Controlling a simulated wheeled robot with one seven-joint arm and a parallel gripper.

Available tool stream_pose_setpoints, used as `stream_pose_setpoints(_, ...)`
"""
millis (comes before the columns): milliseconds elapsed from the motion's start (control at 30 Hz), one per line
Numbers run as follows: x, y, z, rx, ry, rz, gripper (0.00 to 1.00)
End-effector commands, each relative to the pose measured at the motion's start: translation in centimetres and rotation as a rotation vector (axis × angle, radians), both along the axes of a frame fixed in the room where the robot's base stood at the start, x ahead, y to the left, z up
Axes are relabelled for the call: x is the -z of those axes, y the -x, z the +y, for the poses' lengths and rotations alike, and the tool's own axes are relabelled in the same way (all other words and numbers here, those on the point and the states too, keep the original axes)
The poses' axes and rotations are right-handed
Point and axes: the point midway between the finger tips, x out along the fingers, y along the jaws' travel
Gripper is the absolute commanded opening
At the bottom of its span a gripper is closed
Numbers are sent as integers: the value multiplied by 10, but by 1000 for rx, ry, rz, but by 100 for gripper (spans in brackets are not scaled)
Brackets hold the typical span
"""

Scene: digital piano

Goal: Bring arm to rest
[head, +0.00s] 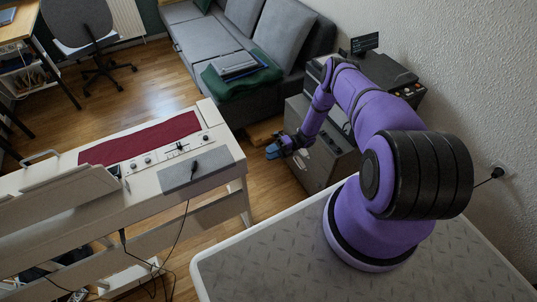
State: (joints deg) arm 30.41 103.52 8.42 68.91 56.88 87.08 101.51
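My purple arm rises from my grey-topped base at the right and reaches back, then bends down to the left. My gripper (273,151) hangs in the middle of the head view, past the right end of the white digital piano and apart from it. Something blue shows at its tip; I cannot tell whether this is part of the fingers or a held thing. The gripper is too small here to see whether it is open or shut.
The white piano (215,123) carries a red cloth (140,138) and a grey pad (196,171) with a black plug and cable. A grey cabinet (325,165) with a dark printer-like machine (392,72) stands near the arm. A grey sofa (195,40) is behind. The wall is close at right.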

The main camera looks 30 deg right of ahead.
Motion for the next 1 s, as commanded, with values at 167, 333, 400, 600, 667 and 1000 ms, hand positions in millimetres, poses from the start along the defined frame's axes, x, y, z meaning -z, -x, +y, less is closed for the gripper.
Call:
stream_pose_setpoints(167,0,0,0,0,0,0,35)
stream_pose_setpoints(333,0,0,0,0,0,0,35)
stream_pose_setpoints(400,-3,-2,0,-4,4,-8,35)
stream_pose_setpoints(600,-43,-24,-7,-66,60,-116,35)
stream_pose_setpoints(667,-64,-33,-10,-99,88,-171,35)
stream_pose_setpoints(1000,-186,-71,-14,-300,230,-498,35)
